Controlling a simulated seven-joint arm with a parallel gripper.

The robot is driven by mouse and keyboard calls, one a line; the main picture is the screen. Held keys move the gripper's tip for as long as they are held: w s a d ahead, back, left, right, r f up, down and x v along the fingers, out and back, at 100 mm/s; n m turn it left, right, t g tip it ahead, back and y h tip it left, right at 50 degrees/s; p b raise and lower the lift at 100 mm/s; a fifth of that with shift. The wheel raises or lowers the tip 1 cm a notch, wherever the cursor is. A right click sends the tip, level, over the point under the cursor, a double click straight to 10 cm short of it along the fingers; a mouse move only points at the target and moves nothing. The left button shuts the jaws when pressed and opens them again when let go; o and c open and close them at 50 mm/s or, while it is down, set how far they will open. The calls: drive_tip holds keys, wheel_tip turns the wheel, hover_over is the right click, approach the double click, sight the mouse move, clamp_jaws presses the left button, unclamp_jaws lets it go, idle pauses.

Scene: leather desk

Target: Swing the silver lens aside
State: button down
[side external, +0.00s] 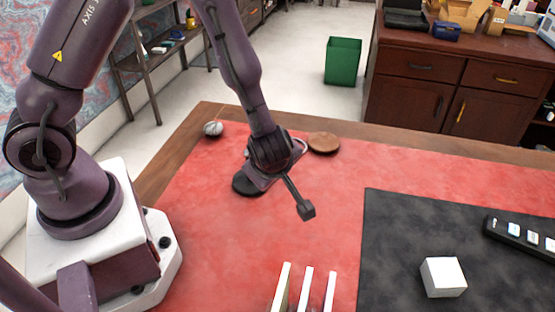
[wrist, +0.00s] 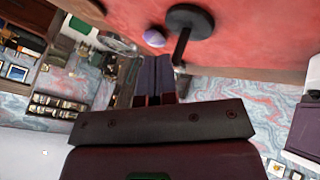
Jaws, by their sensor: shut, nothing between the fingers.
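A black round base (side external: 248,184) stands on the red desk, partly hidden behind my gripper. In the wrist view the base (wrist: 190,20) carries a dark post. A silver oval rim (wrist: 117,42), which looks like the lens, shows left of the post, near my fingertips. In the side view a pale curved rim (side external: 301,147) shows just right of my wrist and may be the same lens. My gripper (wrist: 154,58) is shut and empty, with both fingers together. It is close to the lens and post; I cannot tell whether it touches them.
A small silver-grey rounded object (side external: 213,128) and a brown disc (side external: 323,143) lie near the far desk edge. White upright slabs (side external: 305,290) stand in front. A black mat (side external: 400,230) at the right holds a white cube (side external: 443,277) and a remote (side external: 520,239). Red desk between is clear.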

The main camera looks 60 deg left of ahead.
drive_tip(key=s+d+r, duration=0.1)
drive_tip(key=d+r, duration=0.3)
drive_tip(key=r, duration=0.6)
drive_tip(key=w+a+f+n+t+h, duration=0.1)
drive_tip(key=w+f+n+t+h, duration=0.15)
drive_tip(key=w+h, duration=0.65)
drive_tip(key=w+a+t+h, duration=0.2)
drive_tip(key=w+a+h, duration=0.2)
drive_tip(key=w+a, duration=0.5)
drive_tip(key=s+a+r+m+g+h, duration=0.1)
drive_tip(key=s+a+r+g+h, duration=0.15)
drive_tip(key=s+a+h, duration=1.1)
drive_tip(key=a+f+y, duration=0.1)
drive_tip(key=f, duration=0.3)
drive_tip(key=a+f+y, duration=0.1)
drive_tip(key=f, duration=0.4)
drive_tip(key=a+f+y, duration=0.1)
drive_tip(key=f, duration=0.4)
drive_tip(key=shift+w+f, duration=0.1)
drive_tip(key=shift+f, duration=0.1)
drive_tip(key=x, duration=0.9)
drive_tip(key=shift+w+d+f, duration=0.1)
drive_tip(key=shift+d+f, duration=0.05)
drive_tip(key=shift+d, duration=0.25)
